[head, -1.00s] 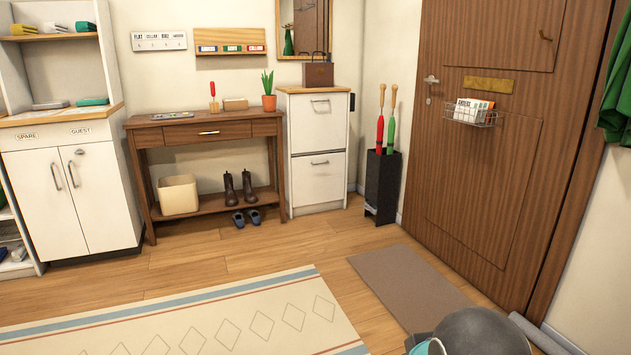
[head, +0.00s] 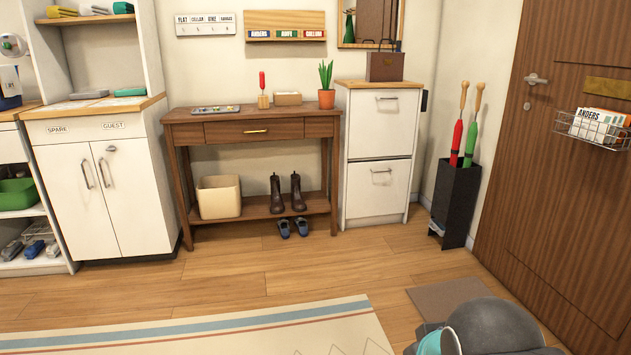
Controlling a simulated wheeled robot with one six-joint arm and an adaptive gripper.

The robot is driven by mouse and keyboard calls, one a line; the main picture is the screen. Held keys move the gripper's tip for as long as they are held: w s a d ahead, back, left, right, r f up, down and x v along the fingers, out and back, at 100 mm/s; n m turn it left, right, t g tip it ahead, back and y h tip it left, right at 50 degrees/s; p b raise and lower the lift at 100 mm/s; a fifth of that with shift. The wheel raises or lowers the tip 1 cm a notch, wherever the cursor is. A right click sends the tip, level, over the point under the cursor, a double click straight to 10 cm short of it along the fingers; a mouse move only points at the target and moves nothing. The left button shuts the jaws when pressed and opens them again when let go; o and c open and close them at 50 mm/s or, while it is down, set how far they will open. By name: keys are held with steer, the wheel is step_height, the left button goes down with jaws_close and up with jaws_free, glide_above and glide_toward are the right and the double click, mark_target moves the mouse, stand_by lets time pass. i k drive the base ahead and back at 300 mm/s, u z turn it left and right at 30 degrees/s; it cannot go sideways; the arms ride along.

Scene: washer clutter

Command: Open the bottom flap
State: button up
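A narrow white cabinet (head: 381,152) with a wooden top stands against the back wall, right of the console table. It has an upper flap (head: 386,124) and a bottom flap (head: 377,187), each with a small metal handle. The bottom flap's handle (head: 381,171) is near its upper edge. Both flaps look shut. My gripper is not in view; a rounded grey part with a teal piece at the lower right edge seems to be my own arm.
Left of the cabinet is a wooden console table (head: 254,132) with boots (head: 286,194) and blue shoes (head: 293,227) below. A black umbrella stand (head: 455,203) stands close on the right, near the door (head: 560,170). The wooden floor (head: 340,263) before the cabinet is clear; a rug (head: 230,330) lies nearer.

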mark_target(381, 187)
steer(key=u, duration=0.1)
steer(key=i, duration=1.85)
steer(key=z, duration=0.25)
steer(key=i, duration=1.9)
steer(key=z, duration=0.25)
